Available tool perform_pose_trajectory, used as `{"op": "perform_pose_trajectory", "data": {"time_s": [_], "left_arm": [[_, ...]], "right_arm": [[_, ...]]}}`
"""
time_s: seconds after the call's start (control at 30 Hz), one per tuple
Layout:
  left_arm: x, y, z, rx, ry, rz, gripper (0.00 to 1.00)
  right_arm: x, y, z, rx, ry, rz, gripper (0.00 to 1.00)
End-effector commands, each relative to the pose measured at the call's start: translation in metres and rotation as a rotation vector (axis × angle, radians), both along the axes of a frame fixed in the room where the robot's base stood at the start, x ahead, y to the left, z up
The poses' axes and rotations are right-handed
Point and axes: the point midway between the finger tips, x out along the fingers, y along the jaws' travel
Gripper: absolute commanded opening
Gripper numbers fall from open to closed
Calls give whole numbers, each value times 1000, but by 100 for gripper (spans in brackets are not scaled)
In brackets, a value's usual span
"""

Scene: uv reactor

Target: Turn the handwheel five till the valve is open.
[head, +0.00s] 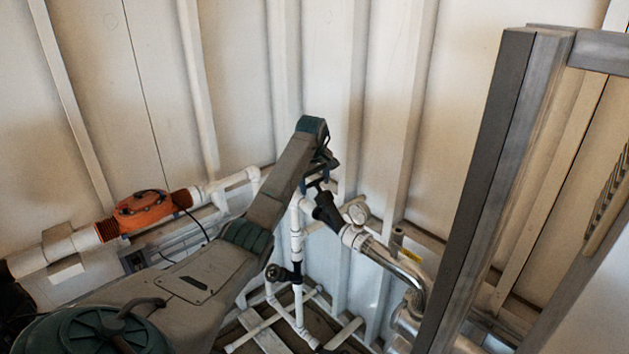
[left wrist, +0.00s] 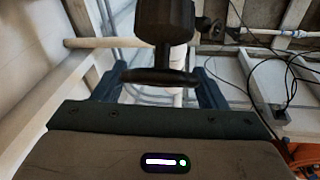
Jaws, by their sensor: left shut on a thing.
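A black handwheel (left wrist: 150,76) shows nearly edge-on in the left wrist view, with its black valve body (left wrist: 165,20) just beyond it. My left gripper (left wrist: 158,84) has one finger at each side of the wheel and is shut on it. In the head view my left gripper (head: 321,176) is at the top of the black valve (head: 326,208), on the white pipework by the wall. The wheel there is mostly hidden by my gripper and wrist. I can make out no number on it, and how far the valve is open cannot be told. My right gripper is not in view.
A round gauge (head: 356,212) and a shiny metal pipe (head: 395,262) stand close right of the valve. Another black valve (head: 276,272) sits lower left. An orange pump-like unit (head: 143,210) is at left. A grey metal frame (head: 490,170) rises at right.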

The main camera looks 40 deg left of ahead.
Motion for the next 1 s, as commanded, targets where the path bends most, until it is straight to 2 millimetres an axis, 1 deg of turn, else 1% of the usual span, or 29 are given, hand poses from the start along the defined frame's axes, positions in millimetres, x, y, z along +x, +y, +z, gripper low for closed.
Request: {"op": "perform_pose_trajectory", "data": {"time_s": [0.27, 0.3, 0.4, 0.67, 0.77, 0.87, 1.0], "left_arm": [[1, 1, 2, 2, -5, 1, 43], [1, 1, 2, 2, -5, 1, 70], [1, 1, 2, 1, -4, 0, 86], [0, 0, 1, 0, -3, 0, 86], [0, 0, 6, 1, -5, -1, 86], [-2, -2, 17, 3, -7, -1, 86], [-8, -5, 45, 2, -9, -1, 86]], "right_arm": [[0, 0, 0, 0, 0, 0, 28], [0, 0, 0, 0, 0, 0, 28], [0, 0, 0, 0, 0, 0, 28], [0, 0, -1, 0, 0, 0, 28], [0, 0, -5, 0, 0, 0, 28], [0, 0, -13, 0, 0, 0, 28], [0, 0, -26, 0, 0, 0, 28]]}}
